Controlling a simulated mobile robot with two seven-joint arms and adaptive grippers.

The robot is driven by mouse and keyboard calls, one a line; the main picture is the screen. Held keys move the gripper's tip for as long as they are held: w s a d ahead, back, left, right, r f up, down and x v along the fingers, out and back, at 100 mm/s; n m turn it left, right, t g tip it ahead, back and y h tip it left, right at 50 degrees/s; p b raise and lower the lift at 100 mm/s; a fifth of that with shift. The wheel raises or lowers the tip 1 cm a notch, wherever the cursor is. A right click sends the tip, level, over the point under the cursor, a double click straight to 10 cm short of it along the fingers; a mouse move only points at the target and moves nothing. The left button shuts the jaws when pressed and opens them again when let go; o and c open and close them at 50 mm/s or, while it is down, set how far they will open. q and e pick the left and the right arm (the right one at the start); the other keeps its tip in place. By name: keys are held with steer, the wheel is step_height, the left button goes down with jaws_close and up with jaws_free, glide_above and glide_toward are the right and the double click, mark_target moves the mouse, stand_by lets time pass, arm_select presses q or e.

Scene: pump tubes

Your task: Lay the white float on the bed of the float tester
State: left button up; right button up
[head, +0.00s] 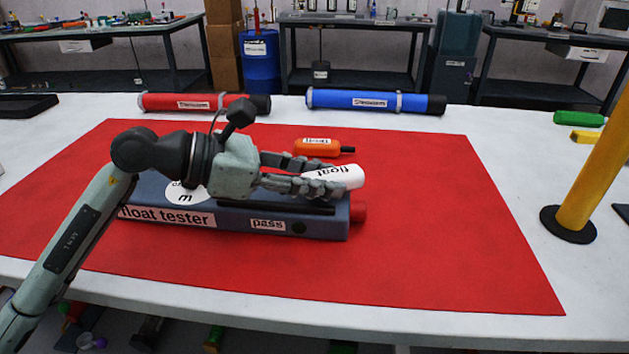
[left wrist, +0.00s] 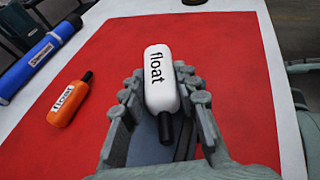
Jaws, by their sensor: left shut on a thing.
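The white float (head: 346,176) is a short rounded cylinder marked "float". My left gripper (head: 318,176) is shut on it and holds it over the right end of the float tester (head: 325,225). In the left wrist view the float (left wrist: 161,70) sits between the fingers (left wrist: 160,100), its dark stem pointing back toward the palm. The float tester is a blue-grey box with labels "float tester" and "pass" and a red part at its right end. My left arm and hand hide much of its top. I cannot tell whether the float touches the bed. My right gripper is not in view.
An orange float (head: 318,147) lies on the red mat (head: 450,260) behind the tester. A red tube (head: 205,103) and a blue tube (head: 375,101) lie along the table's back. A yellow post (head: 594,165) stands at the right. The mat's right part is clear.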

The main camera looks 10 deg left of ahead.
arm_select(q)
steer(key=o, duration=1.2)
steer(key=shift+s+f, duration=0.1)
steer(key=shift+f, duration=0.5)
steer(key=shift+c, duration=0.2)
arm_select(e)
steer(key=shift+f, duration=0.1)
arm_select(q)
steer(key=shift+a, duration=0.4)
steer(key=v, duration=0.3)
steer(key=b+v, duration=0.1)
steer(key=v, duration=0.3)
steer(key=b+v, duration=0.1)
steer(key=v, duration=0.2)
steer(key=shift+a+r, duration=0.15)
steer(key=shift+r, duration=0.3)
steer(key=shift+s+a+r, duration=0.25)
steer(key=shift+r, duration=0.05)
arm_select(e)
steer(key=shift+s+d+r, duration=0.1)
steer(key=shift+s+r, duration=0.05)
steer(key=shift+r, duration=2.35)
